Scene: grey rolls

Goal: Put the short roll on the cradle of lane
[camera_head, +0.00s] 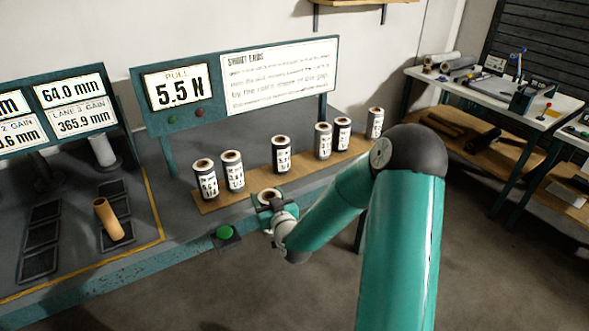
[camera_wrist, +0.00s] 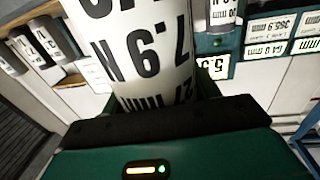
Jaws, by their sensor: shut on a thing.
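My gripper (camera_head: 272,207) is shut on a white-labelled roll (camera_head: 267,196) in front of the wooden board. In the wrist view this held roll (camera_wrist: 140,45) fills the upper middle, its black print upside down and partly cut off; "7.9 N" can be read. Several similar labelled rolls stand upright in a row on the board (camera_head: 258,184), among them one at the left end (camera_head: 205,180) and one at the right end (camera_head: 375,123). Dark rectangular frames (camera_head: 40,240) lie on the grey bench at left; I cannot tell which is the lane's cradle.
A brown tube (camera_head: 108,219) lies tilted over a frame on the left bench, with a white cylinder (camera_head: 103,152) behind it. A green button (camera_head: 224,232) sits at the bench's front edge. The pull display (camera_head: 178,87) reads 5.5 N. A cluttered table (camera_head: 480,95) stands at right.

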